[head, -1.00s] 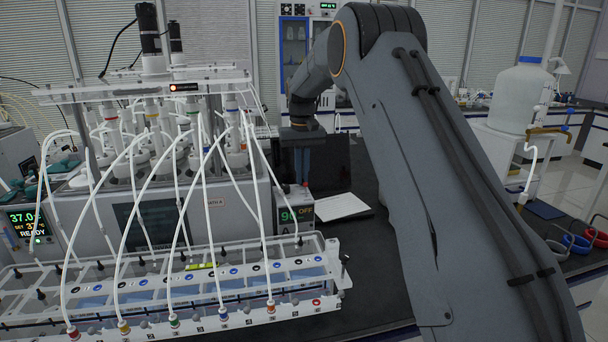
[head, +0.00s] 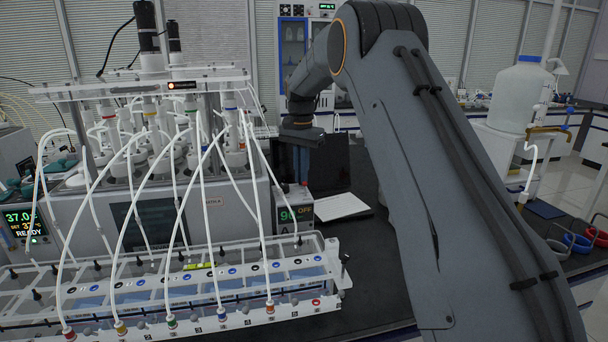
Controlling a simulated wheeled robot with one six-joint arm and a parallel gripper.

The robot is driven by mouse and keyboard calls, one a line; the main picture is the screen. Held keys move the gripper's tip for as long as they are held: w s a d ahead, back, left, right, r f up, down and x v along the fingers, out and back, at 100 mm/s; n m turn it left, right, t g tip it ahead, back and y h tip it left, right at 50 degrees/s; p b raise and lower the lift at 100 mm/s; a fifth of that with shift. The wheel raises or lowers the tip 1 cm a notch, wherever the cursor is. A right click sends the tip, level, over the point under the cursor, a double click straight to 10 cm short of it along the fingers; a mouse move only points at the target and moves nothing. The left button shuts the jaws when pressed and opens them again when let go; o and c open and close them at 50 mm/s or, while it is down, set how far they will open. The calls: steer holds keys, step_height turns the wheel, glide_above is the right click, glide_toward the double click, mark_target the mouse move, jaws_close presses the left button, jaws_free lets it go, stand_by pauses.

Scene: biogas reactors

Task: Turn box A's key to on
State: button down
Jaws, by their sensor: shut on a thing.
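Box A (head: 292,220) is a small grey control box at the right end of the reactor bench unit. Its display (head: 296,214) reads 90 and OFF. The fingers are shut on the key at the top of the box; the key itself is too small and covered to make out. A small label (head: 214,202) ending in A is on the grey housing to the left.
A reactor block (head: 175,150) with several white tubes stands left. A clear tube rack (head: 200,300) lies in front of it. A white sheet (head: 341,207) lies right of the box, and a dark screen (head: 335,165) stands behind. My arm covers much of the right side.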

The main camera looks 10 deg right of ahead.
steer(key=m, duration=0.4)
steer(key=shift+d+r+m, duration=0.1)
steer(key=shift+m, duration=0.2)
steer(key=m, duration=0.4)
steer(key=shift+m, duration=0.3)
steer(key=c, duration=1.9)
jaws_free()
steer(key=shift+r, duration=0.1)
step_height(320, 180, up, 8)
steer(key=b, duration=0.2)
steer(key=shift+f+b, duration=0.2)
steer(key=shift+b, duration=0.1)
